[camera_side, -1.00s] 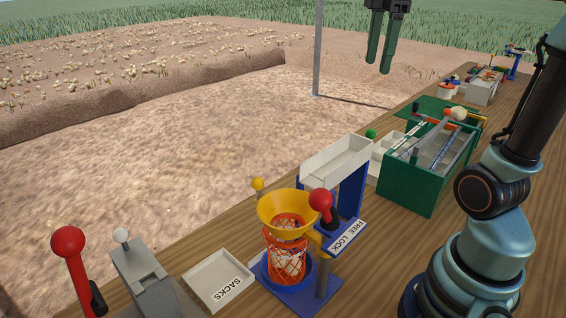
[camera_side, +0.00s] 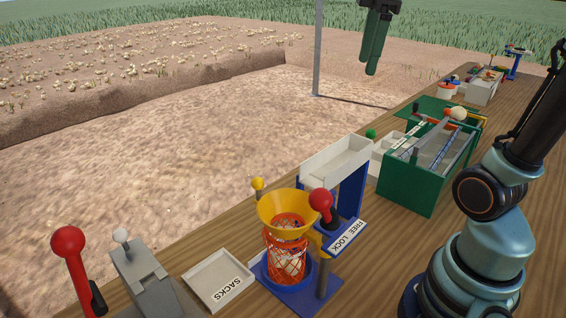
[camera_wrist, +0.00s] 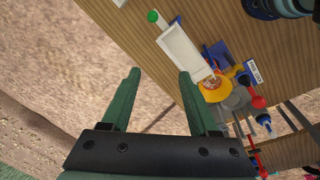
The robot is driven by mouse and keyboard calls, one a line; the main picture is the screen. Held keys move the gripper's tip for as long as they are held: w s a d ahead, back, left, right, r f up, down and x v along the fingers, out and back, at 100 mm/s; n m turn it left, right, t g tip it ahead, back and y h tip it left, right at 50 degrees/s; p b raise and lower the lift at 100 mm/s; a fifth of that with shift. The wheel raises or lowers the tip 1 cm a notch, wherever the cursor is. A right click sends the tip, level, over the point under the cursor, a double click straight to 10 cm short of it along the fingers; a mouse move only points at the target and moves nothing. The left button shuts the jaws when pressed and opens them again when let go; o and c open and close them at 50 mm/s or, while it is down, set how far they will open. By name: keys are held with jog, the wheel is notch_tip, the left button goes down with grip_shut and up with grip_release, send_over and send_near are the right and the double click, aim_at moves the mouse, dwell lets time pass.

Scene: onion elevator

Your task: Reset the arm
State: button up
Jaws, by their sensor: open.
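My gripper (camera_side: 373,50) is at the top of the side view, high above the ground beyond the bench, with its green fingers pointing down. In the wrist view, my gripper (camera_wrist: 158,95) has its two green fingers apart with nothing between them. In the side view the fingers overlap, so their gap is hard to see there. My arm rises at the right of the side view, clear of the things on the bench.
The wooden bench (camera_side: 392,222) carries a yellow funnel (camera_side: 287,212) over an orange net sack (camera_side: 286,262), a white chute (camera_side: 336,163), a sacks tray (camera_side: 218,280), red-knobbed levers (camera_side: 68,242) and a green box (camera_side: 408,185). The air around my gripper is clear.

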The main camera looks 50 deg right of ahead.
jog(key=a+f+m+t, duration=0.1)
jog(key=a+f+m, duration=0.2)
jog(key=f, duration=0.1)
jog(key=a+f+m+t, duration=0.1)
jog(key=a+f+m, duration=0.1)
jog(key=a+f, duration=0.2)
jog(key=s+a+f+m+t, duration=0.1)
jog(key=a+f+m, duration=0.2)
jog(key=f, duration=0.2)
jog(key=shift+s+a+f+m+t+y, duration=0.1)
jog(key=shift+a+f+m+t+y, duration=0.2)
jog(key=shift+f+t, duration=0.1)
jog(key=shift+d, duration=0.1)
jog(key=shift+r, duration=0.1)
